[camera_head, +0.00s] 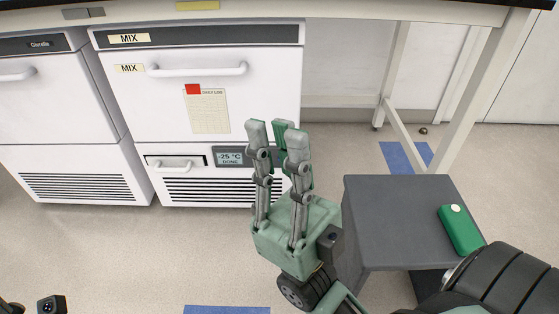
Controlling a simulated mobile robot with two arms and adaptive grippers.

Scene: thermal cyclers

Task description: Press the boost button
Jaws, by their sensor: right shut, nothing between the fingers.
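A white freezer (222,110) with a MIX label stands under the bench. Its lower panel holds a small display (229,157) reading -25 °C and DONE. I cannot make out the boost button; my fingers cover part of the panel at the display's right. My right gripper (275,135), green with grey fingers, points up the picture in front of the freezer's lower right part. It is shut and empty. I cannot tell whether it touches the panel.
A second white freezer (50,100) stands at the left. A dark grey box-like stand (390,215) is close to the right of my right gripper, with a green object (460,230) on top. A bench leg (470,100) stands behind it. The floor in front is mostly clear.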

